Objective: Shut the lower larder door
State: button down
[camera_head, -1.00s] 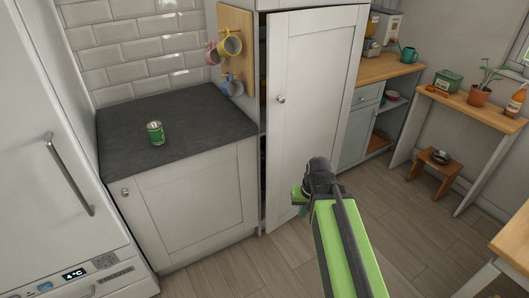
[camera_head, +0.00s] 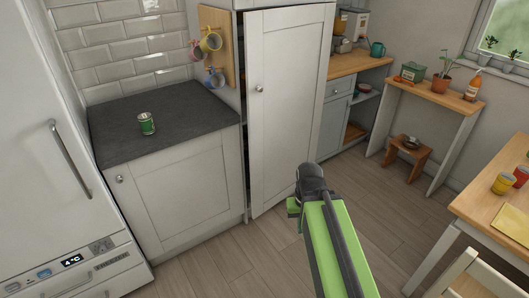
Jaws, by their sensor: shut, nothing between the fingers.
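The lower larder door (camera_head: 287,100) is a tall white panel in the middle of the head view. It stands ajar: a dark gap (camera_head: 244,110) shows along its left edge, beside the worktop cabinet. Its small round knob (camera_head: 260,89) is on the left side of the panel. My gripper (camera_head: 293,207) is low in front of the door, at the end of my green and black arm. It is shut and holds nothing. My wrist hides much of it, and I cannot tell whether it touches the door.
A slate worktop (camera_head: 185,112) with a green can (camera_head: 146,124) is left of the larder, beside a white fridge (camera_head: 50,170). Mugs hang on a wooden board (camera_head: 216,35). A table (camera_head: 490,205) and chair (camera_head: 470,280) stand at right. The floor between is clear.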

aim_at(287, 48)
jog(key=z, duration=0.4)
jog(key=i, duration=1.05)
jog(key=u, duration=0.45)
jog(key=k, duration=0.1)
jog(key=u, duration=1.75)
jog(key=k, duration=0.5)
jog(key=z, duration=0.15)
jog(key=i, duration=0.55)
jog(key=u, duration=0.05)
